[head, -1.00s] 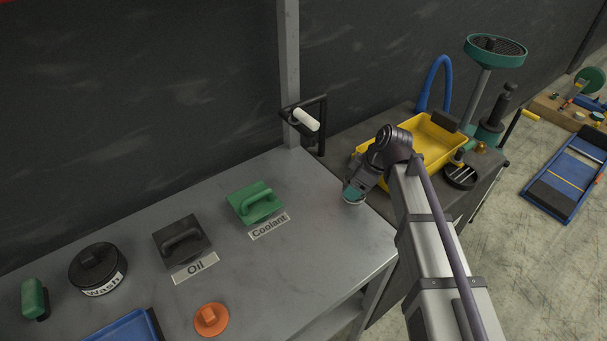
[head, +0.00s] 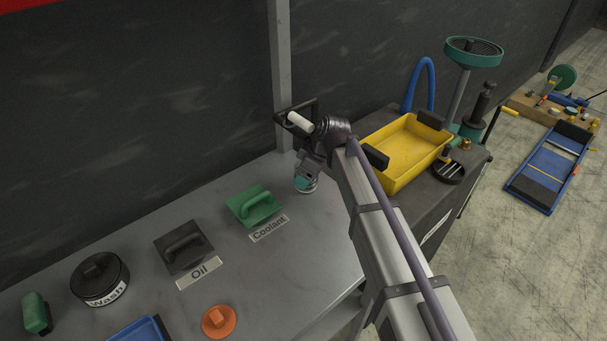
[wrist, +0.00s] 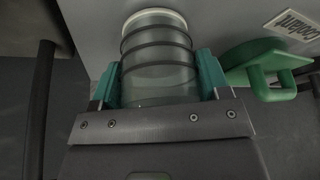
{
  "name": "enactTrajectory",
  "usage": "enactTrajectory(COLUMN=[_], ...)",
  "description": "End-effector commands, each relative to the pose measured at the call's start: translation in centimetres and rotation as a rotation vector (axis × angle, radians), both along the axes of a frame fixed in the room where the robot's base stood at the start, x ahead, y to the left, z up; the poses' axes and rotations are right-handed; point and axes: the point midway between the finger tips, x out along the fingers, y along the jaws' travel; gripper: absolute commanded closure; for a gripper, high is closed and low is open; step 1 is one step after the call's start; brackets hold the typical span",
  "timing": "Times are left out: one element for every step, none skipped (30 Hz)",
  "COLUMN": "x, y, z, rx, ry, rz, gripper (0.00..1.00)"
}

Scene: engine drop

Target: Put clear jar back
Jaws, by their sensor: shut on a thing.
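The clear jar (wrist: 158,65) is a see-through cylinder with dark rings and a pale rim, seen close in the wrist view. My gripper (wrist: 160,85) is shut on it, with a teal finger on each side. In the head view my gripper (head: 306,180) is over the back right part of the grey bench (head: 300,240), right of the green Coolant block. Only a small part of the jar (head: 306,188) shows there below the fingers. I cannot tell whether its end touches the bench.
The green handled block (head: 254,206) stands close left of the jar, behind the Coolant label (head: 269,229). A black Oil block (head: 183,245) and a Wash tin (head: 99,279) stand farther left. A yellow tray (head: 408,150) is right.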

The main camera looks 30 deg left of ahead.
Motion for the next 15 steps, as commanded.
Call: enactTrajectory(x=[-0.01, -0.01, -0.02, -0.02, -0.02, -0.03, -0.02, -0.02, -0.02, -0.02, -0.02, -0.02, -0.03, -0.03, -0.02], y=[0.02, 0.02, 0.0, 0.01, 0.0, -0.01, 0.0, -0.01, -0.03, -0.03, -0.03, -0.03, -0.04, -0.04, -0.04], z=[0.04, 0.04, 0.04, 0.0, -0.09, -0.28, -0.41, -0.5, -0.52, -0.41, -0.39, -0.39, -0.39, -0.39, -0.38], rx=[0.001, 0.001, 0.001, 0.001, 0.001, 0.001, 0.001, 0.001, 0.001, 0.001, 0.001, 0.001, 0.001, 0.001, 0.001], ry=[0.0, 0.0, 0.0, 0.0, 0.0, 0.0, 0.0, 0.0, 0.0, 0.0, 0.0, 0.0, 0.0, 0.0, 0.0], rz=[0.0, 0.0, 0.0, 0.0, 0.0, 0.0, 0.0, 0.0, 0.0, 0.0, 0.0, 0.0, 0.0, 0.0, 0.0], gripper=[0.74, 0.74, 0.74, 0.74, 0.74, 0.74, 0.74, 0.74, 0.3, 0.27, 0.24, 0.2, 0.17, 0.14, 0.1])
